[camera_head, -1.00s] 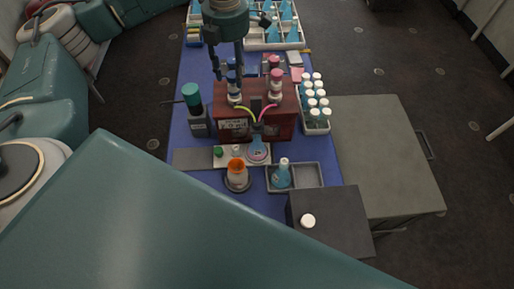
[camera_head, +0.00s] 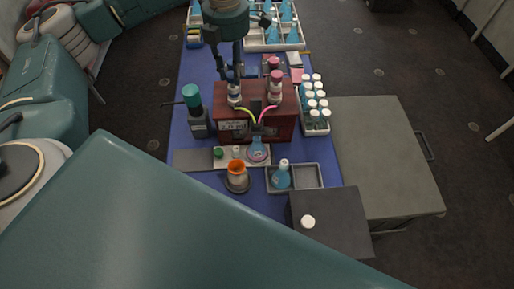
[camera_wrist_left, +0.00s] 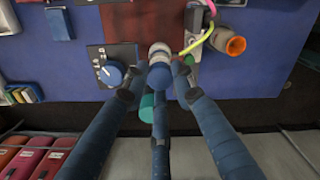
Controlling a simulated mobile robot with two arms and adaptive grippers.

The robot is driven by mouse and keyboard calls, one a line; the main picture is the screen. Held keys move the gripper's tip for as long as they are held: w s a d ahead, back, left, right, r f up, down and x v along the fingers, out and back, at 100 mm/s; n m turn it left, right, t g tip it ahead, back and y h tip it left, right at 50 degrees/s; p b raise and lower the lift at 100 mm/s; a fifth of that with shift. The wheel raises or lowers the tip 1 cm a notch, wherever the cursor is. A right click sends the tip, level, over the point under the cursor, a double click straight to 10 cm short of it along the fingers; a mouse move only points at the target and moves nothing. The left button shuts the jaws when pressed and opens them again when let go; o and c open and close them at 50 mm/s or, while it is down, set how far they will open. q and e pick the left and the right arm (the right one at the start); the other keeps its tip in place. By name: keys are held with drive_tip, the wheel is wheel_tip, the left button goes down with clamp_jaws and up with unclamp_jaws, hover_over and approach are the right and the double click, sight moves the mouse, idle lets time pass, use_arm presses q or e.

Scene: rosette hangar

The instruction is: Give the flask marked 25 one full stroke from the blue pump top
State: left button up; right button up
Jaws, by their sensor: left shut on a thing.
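My left gripper (camera_head: 233,76) reaches down from the top of the head view and is shut on the blue pump top. The white-and-blue pump body (camera_head: 234,95) shows just below the fingers, on the left of a red-brown box. In the left wrist view the blue-and-white top (camera_wrist_left: 160,70) sits between the fingertips. A flask with blue liquid (camera_head: 257,150) stands in front of the box, below the yellow and pink tubes. Its marking is too small to read. My right gripper is not in view.
A pink-topped pump (camera_head: 275,88) stands on the right of the red-brown box (camera_head: 275,129). An orange-rimmed vessel (camera_head: 237,170), a grey tray (camera_head: 309,175) with another blue flask (camera_head: 281,179), and a rack of white-capped bottles (camera_head: 302,118) are close by. A teal-capped bottle (camera_head: 197,118) stands left.

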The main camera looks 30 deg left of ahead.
use_arm(q)
drive_tip(key=shift+r+p, duration=1.05)
drive_tip(key=shift+r, duration=0.75)
drive_tip(key=shift+f+b, duration=1.55)
drive_tip(key=shift+f, duration=0.55)
drive_tip(key=o, duration=0.8)
drive_tip(key=shift+o, duration=0.2)
drive_tip(key=shift+r, duration=0.1)
drive_tip(key=shift+r+p, duration=2.35)
drive_tip(key=shift+r, duration=1.15)
